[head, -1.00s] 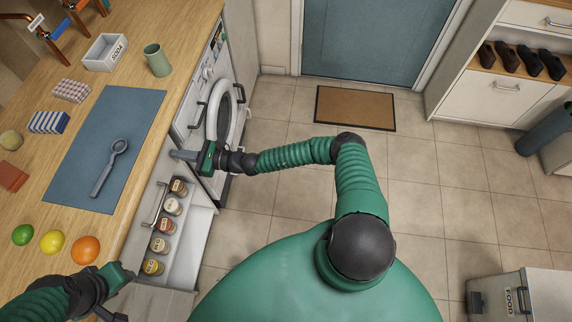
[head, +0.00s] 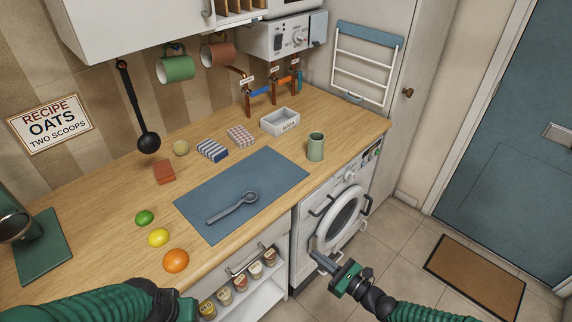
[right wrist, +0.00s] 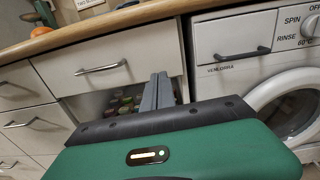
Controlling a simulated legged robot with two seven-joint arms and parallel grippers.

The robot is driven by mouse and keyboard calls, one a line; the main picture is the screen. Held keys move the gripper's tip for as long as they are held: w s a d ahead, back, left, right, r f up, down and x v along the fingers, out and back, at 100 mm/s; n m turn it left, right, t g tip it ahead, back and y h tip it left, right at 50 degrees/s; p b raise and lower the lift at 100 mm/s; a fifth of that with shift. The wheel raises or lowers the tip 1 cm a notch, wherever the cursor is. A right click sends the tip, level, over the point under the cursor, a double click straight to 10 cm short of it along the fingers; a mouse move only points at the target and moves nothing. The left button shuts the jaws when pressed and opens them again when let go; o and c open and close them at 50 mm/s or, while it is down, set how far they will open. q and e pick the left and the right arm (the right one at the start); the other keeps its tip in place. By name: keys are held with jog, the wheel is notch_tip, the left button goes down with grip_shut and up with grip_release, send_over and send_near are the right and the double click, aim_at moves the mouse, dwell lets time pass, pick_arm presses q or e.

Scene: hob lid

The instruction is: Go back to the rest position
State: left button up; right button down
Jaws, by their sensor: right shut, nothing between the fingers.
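My right gripper (head: 316,255) is in front of the washing machine (head: 340,215), near the lower left of its round door. Its two grey fingers are together with nothing between them, and they also show in the right wrist view (right wrist: 158,90). My left gripper (head: 185,308) is at the bottom of the head view, in front of the counter. Its fingers are not visible, so its opening cannot be told.
The floor near the brown doormat (head: 478,272) is clear.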

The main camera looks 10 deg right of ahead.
jog(key=s+a+f+n+g+y, duration=0.1)
jog(key=s+a+n+g, duration=0.2)
jog(key=s+n+g, duration=0.2)
jog(key=s+a+f+n+g, duration=0.1)
jog(key=s+a+n+g, duration=0.3)
jog(key=s+n+g, duration=0.15)
jog(key=s+d+n+g+h, duration=0.3)
jog(key=s+n+g+h, duration=0.1)
jog(key=s+n, duration=0.25)
jog(key=s+d+r+n+t+h, duration=0.1)
jog(key=d+r+n+h, duration=0.3)
jog(key=r, duration=0.4)
jog(key=s+d+r+n+t+h, duration=0.1)
jog(key=d+r+n+h, duration=0.3)
jog(key=r, duration=0.5)
jog(key=n+t, duration=0.1)
jog(key=n, duration=0.1)
jog(key=shift+s+n, duration=0.3)
jog(key=shift+s+a+r+t, duration=0.1)
jog(key=shift+s+a+t, duration=0.05)
jog(key=shift+t, duration=0.1)
